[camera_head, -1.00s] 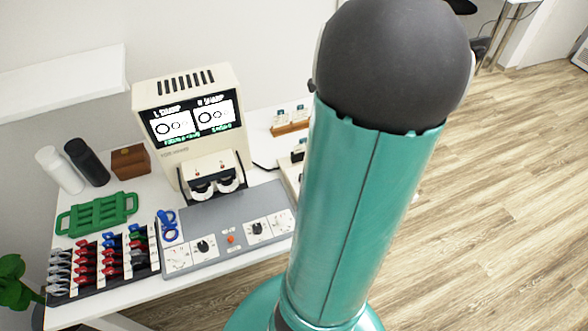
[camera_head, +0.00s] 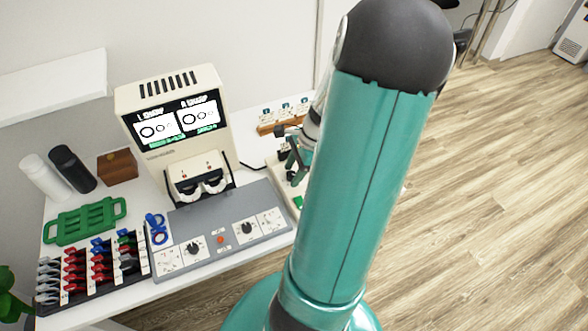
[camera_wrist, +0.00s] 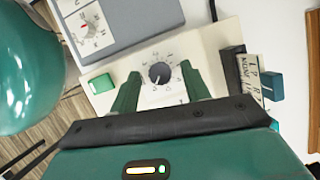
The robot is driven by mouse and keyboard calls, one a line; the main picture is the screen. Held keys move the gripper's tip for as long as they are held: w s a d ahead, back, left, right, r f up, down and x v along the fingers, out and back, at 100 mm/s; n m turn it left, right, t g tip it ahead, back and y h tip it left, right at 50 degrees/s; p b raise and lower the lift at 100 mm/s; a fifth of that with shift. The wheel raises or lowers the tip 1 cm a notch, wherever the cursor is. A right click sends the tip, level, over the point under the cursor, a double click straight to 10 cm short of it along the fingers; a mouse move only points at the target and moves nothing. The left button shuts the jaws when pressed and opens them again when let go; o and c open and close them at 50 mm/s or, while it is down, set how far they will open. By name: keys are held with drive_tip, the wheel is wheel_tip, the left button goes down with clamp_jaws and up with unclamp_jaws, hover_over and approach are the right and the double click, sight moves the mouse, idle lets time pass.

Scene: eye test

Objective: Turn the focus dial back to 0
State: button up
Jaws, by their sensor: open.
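A dark round dial (camera_wrist: 160,73) with a printed scale sits on a cream box (camera_wrist: 208,42) in the wrist view. Its markings are too small to read, so I cannot tell its setting or confirm that it is the focus dial. My gripper (camera_wrist: 160,70) is open, with one green finger on each side of the dial in the picture. I see no contact with it. In the head view my gripper (camera_head: 297,163) is over the cream box (camera_head: 276,171), right of the grey console, and the dial is hidden there.
The grey console (camera_head: 225,215) has two black knobs (camera_head: 193,248) (camera_head: 246,228) and a red button (camera_head: 221,240). The white eye-test machine (camera_head: 175,100) stands behind it. A green button (camera_wrist: 101,84) is left of the dial. Dark and teal blocks (camera_wrist: 271,86) stand to its right.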

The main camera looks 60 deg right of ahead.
drive_tip(key=c, duration=1)
